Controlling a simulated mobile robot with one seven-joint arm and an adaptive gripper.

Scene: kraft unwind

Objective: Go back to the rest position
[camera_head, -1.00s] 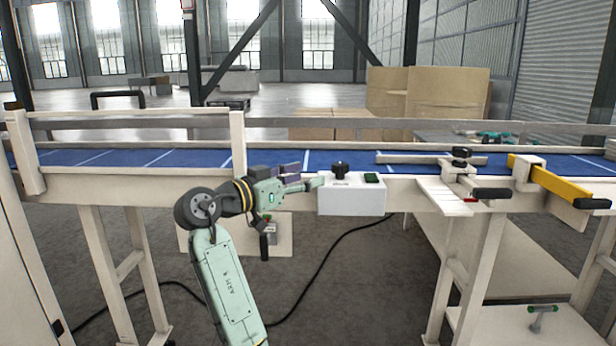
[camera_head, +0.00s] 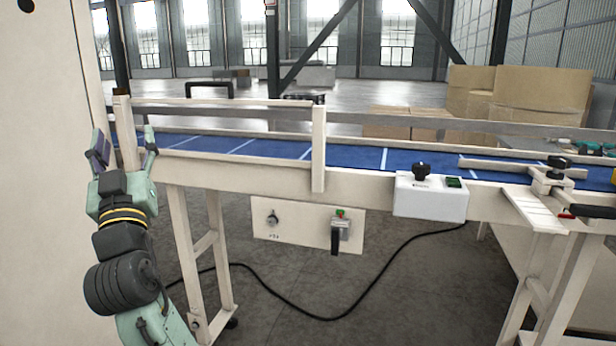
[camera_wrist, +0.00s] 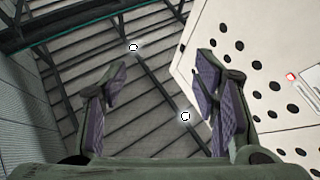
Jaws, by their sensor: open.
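My gripper (camera_head: 124,150) is at the left of the head view, pointing up, with its two fingers apart and nothing between them. It appears close to the left end of the conveyor and a tall pale panel. In the wrist view the purple-padded fingers (camera_wrist: 165,105) are spread wide and empty. Behind them show the ceiling beams and a pale panel with dark holes (camera_wrist: 255,70).
The blue conveyor (camera_head: 255,148) with pale rails runs across the view. A white control box (camera_head: 430,196) with a black knob sits on its front edge. Below hangs a panel (camera_head: 300,228) with a lever, and a black cable trails on the floor. Cardboard boxes (camera_head: 540,88) stand behind.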

